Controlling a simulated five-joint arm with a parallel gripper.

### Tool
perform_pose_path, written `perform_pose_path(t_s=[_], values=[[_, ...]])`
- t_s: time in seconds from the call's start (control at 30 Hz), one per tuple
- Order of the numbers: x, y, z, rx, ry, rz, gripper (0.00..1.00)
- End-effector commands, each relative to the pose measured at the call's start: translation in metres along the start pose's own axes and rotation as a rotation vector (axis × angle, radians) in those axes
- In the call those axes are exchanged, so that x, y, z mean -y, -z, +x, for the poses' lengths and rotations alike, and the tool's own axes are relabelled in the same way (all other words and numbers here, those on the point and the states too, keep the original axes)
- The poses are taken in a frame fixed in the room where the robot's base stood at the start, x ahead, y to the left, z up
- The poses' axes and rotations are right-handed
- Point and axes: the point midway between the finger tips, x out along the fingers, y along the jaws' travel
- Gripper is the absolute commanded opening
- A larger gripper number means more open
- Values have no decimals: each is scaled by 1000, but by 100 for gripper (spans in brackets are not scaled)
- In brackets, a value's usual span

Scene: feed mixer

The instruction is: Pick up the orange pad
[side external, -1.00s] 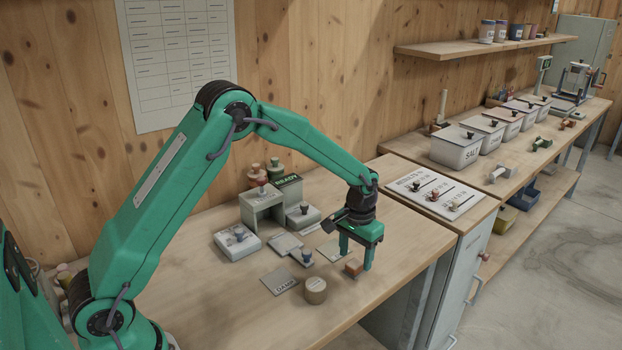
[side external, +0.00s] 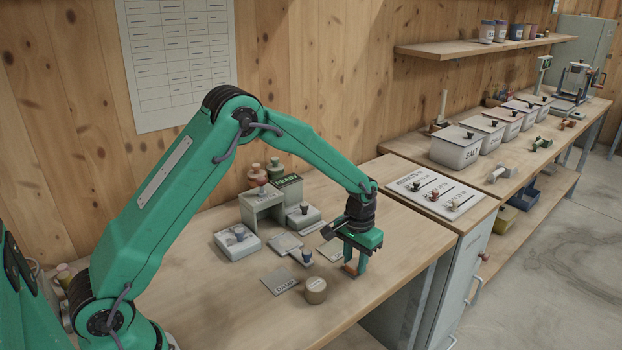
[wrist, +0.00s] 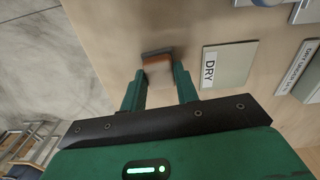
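The orange pad (side external: 350,270) is a small orange-brown block with a dark edge on the wooden bench. In the side view it is partly hidden by my gripper (side external: 355,265), which points down at it. In the wrist view the orange pad (wrist: 157,63) is slightly blurred and lies just beyond and between the two green fingertips of my gripper (wrist: 158,78). The fingers are apart, and I see a gap around the pad. I cannot tell whether either finger touches it.
A card marked DRY (wrist: 228,64) lies beside the pad. A round tan pot (side external: 315,290) and a DAMP card (side external: 280,281) are to its left. Grey blocks with knobs (side external: 262,208) stand behind. The bench front is clear.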

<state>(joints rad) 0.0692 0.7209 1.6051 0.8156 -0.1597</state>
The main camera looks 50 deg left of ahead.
Motion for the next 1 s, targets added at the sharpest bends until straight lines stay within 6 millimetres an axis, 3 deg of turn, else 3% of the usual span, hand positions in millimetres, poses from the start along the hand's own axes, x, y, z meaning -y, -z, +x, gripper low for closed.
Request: perform_pose_path(t_s=[0.43,0.73,1.0], values=[[0,0,-7,-1,0,0,8],[0,1,-42,-3,-1,0,8],[-36,-30,-69,-1,0,4,8]])
